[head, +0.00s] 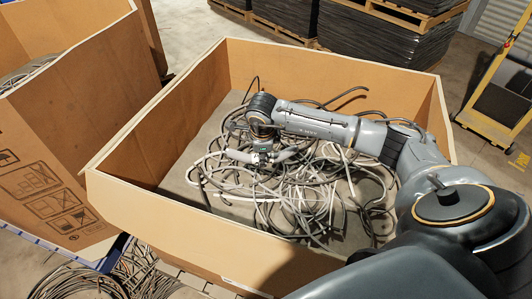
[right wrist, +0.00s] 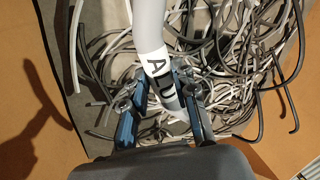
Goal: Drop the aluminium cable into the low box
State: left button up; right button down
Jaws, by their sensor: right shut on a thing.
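A thick grey-white cable (right wrist: 150,25) with a white band lettered "ALU" passes between the fingers of my right gripper (right wrist: 160,88), which is shut on it. In the head view the right gripper (head: 262,150) is above the inside of the low cardboard box (head: 145,213), with the held cable (head: 240,156) sticking out to both sides. The box floor carries a tangle of grey, white and dark cables (head: 310,195). I cannot tell whether the held cable touches the pile. My left gripper is not in view.
A taller cardboard box (head: 40,150) stands at the left, with cables inside. Coiled dark cables (head: 95,284) lie at the bottom left. Pallets with dark stacks (head: 375,45) stand behind, and a yellow cart (head: 490,95) is at the right.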

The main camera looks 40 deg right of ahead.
jog(key=w+d+f+b, duration=0.3)
jog(key=w+f+b, duration=0.3)
jog(key=f+b, duration=0.3)
jog(key=shift+w+d+f, duration=0.35)
jog(key=shift+f, duration=0.15)
jog(key=shift+f+b, duration=0.65)
jog(key=c, duration=1.1)
grip_release()
jog(key=shift+o, duration=0.2)
jog(key=v, duration=1.3)
jog(key=shift+r, duration=0.15)
